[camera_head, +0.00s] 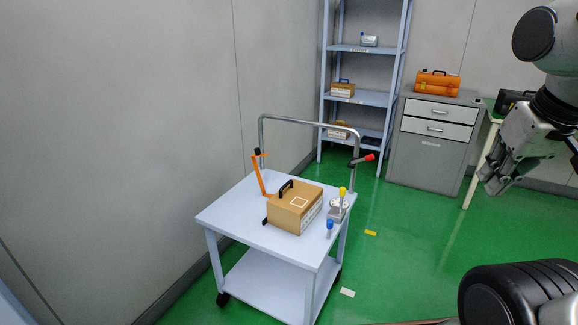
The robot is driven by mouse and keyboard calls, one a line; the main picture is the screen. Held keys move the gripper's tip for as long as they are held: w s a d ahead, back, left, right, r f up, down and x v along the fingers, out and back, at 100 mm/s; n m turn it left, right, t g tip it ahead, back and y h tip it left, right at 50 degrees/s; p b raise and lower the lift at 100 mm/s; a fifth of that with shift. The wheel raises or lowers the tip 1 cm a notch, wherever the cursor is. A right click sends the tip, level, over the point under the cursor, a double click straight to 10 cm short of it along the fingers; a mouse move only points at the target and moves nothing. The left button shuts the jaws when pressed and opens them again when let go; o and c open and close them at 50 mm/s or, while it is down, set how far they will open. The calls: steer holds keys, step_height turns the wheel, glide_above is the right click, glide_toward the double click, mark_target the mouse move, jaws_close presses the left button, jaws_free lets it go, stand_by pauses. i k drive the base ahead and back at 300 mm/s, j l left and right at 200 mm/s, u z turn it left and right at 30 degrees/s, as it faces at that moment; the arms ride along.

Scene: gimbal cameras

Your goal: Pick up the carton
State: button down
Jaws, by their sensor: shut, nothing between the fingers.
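My gripper (492,184) is at the right side of the view, raised and well apart from the carton. Its fingers are shut with nothing held between them. The carton's far and left sides are partly hidden.
On the cart, an orange tool (260,176) stands behind the carton, and a small metal device (338,209) is at its right. A metal push bar (310,122) rises at the cart's back. Shelves (366,97) and a grey cabinet (433,146) stand behind. Green floor lies between.

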mark_target(296, 201)
steer(key=u, duration=0.35)
steer(key=i+l+u, duration=0.1)
steer(key=l+u, duration=0.3)
steer(key=i+l+u, duration=0.1)
steer(key=l+u, duration=0.5)
steer(key=l, duration=1.05)
steer(key=k+l+u, duration=0.15)
steer(key=l, duration=1.05)
steer(key=l+u, duration=0.2)
steer(key=u, duration=0.15)
steer(key=i+l+u, duration=0.1)
steer(key=u, duration=0.25)
steer(key=l+u, duration=0.5)
steer(key=l, duration=0.3)
steer(key=k+l+u, duration=0.15)
steer(key=l, duration=0.3)
steer(key=l+u, duration=0.15)
steer(key=l, duration=0.35)
steer(key=k+l+u, duration=0.15)
steer(key=l, duration=0.25)
